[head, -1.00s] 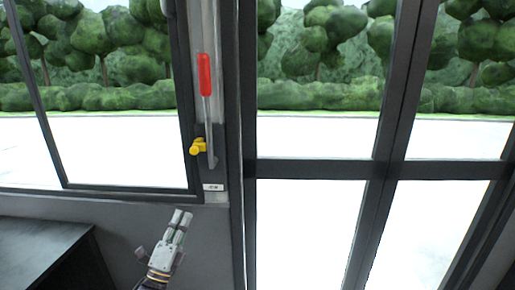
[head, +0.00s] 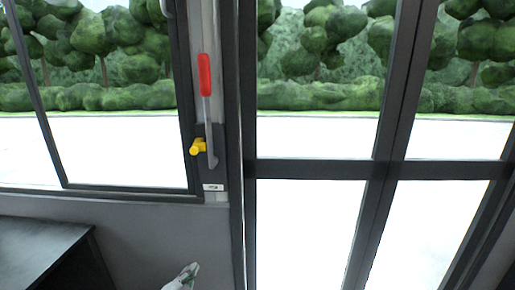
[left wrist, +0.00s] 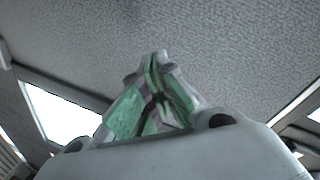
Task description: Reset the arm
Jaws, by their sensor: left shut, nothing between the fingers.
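My left gripper (head: 187,274) shows only by its fingertips at the bottom of the head view, below the window frame and apart from the wall fittings. In the left wrist view its fingers (left wrist: 155,60) are shut together with nothing between them, against a grey textured surface. My right gripper is in neither view.
A lever with a red handle (head: 205,75) stands upright on the post, with a yellow knob (head: 198,146) beside its lower end. A glazed door (head: 310,170) fills the right. A dark box-like surface (head: 40,250) is at the lower left.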

